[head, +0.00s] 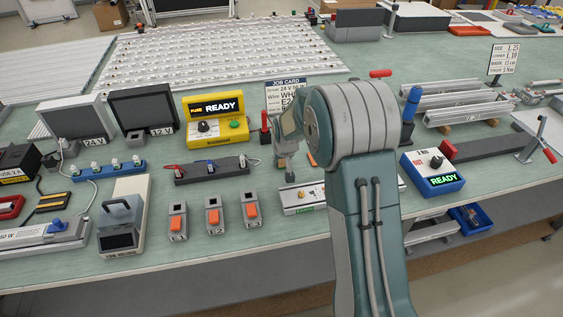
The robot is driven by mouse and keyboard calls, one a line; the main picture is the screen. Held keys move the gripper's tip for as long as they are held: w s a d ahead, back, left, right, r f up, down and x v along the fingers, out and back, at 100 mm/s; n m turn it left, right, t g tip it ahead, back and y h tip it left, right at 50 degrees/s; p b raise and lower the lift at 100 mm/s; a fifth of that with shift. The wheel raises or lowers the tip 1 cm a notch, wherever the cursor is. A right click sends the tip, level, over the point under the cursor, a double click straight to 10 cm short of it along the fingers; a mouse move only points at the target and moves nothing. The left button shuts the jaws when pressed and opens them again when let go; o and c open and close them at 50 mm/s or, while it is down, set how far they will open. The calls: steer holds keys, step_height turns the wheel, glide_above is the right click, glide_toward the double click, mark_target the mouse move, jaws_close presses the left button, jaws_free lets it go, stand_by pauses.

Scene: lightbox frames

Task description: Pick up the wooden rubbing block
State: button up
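I cannot clearly make out the wooden rubbing block in the head view. A small orange-brown patch (312,159) shows on the bench just left of my arm; most of it is hidden, and I cannot tell what it is. My gripper (291,177) is small and partly hidden beside my large grey and teal arm. It points down over the bench, behind a silver lamp driver bar (300,197). Its fingers are too small to tell whether they are open or hold anything.
The green bench (200,255) is crowded. Left of my gripper are a black terminal strip (212,170), a yellow READY box (216,121) and several orange switches (213,214). Right of my arm stand a blue READY box (432,174) and aluminium profiles (455,103). The front strip is clear.

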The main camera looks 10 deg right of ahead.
steer(key=shift+r, duration=0.1)
steer(key=shift+r, duration=0.3)
step_height(320, 180, up, 2)
steer(key=shift+r, duration=0.25)
steer(key=s+d+r, duration=0.9)
steer(key=s+d, duration=0.1)
steer(key=shift+r, duration=0.3)
